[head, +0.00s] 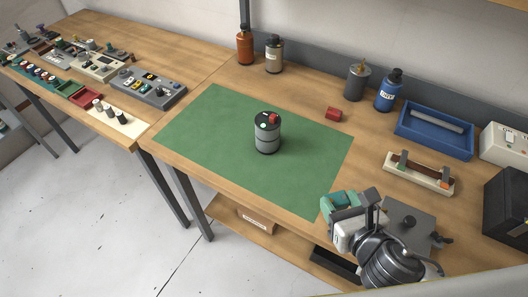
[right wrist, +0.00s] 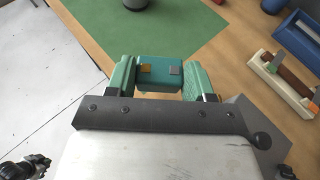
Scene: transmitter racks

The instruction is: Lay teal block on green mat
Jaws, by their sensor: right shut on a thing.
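The green mat (head: 205,145) lies flat on the wooden workbench; its near part also shows in the right wrist view (right wrist: 172,42). A dark grey cylinder with a red and a green spot on top (head: 267,133) stands upright on the mat. My right gripper (head: 338,203) is near the mat's front right corner, at the bench's front edge. In the right wrist view its two green fingers are shut on the teal block (right wrist: 160,72), which has an orange and a grey patch on the side that shows.
A small red block (head: 333,114) lies behind the mat. Orange, grey and blue bottles (head: 388,91) stand along the back. A blue tray (head: 435,131) and a cream rack (head: 418,174) are at the right. Much of the mat around the cylinder is clear.

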